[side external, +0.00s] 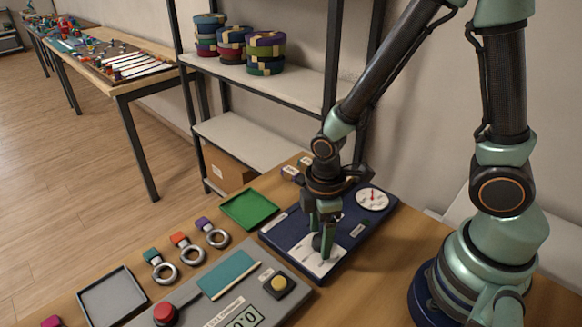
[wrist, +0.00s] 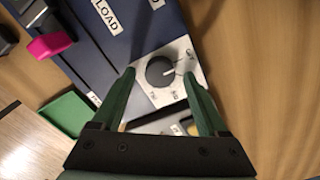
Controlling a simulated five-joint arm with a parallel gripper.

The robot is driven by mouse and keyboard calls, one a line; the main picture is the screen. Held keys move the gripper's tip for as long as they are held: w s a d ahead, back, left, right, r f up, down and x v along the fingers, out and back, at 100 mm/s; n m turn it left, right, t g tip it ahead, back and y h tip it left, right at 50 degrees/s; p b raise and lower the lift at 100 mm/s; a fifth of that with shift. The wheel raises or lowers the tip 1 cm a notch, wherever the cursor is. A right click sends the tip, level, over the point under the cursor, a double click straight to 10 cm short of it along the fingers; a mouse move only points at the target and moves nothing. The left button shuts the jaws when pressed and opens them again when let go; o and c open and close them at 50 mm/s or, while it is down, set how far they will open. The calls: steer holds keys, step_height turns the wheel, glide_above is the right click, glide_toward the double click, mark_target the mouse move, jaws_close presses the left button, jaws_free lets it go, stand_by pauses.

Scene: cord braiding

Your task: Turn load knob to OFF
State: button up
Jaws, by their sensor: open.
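The load knob (wrist: 160,71) is a round dark grey dial with a pale pointer mark. It sits on a light square plate (wrist: 188,47) with small markings around it, too blurred to read surely. In the wrist view the pointer mark points right. A LOAD label (wrist: 105,14) is on the dark blue panel (wrist: 150,25). My gripper (wrist: 159,76) is open, its green fingers on either side of the knob; I cannot tell if they touch it. In the side view my gripper (side external: 322,240) points down over the panel's white plate (side external: 305,257), largely hiding the knob.
The panel also carries a round gauge (side external: 373,199) with a red needle. A green tray (side external: 249,209) lies to its left. A grey console (side external: 255,303) with a red button (side external: 165,314) and a yellow button (side external: 279,284) is in front. Several metal rings lie further left.

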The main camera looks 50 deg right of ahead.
step_height(320, 180, up, 12)
stand_by(0.6)
steer(key=shift+f, duration=0.1)
step_height(320, 180, up, 7)
glide_above(320, 240)
stand_by(0.6)
steer(key=w+d+r+m+t, duration=0.1)
steer(key=d+r+m+t, duration=0.2)
steer(key=m, duration=0.8)
steer(key=shift+w+d+t, duration=0.3)
steer(key=shift+d+t, duration=1)
steer(key=shift+d, duration=0.85)
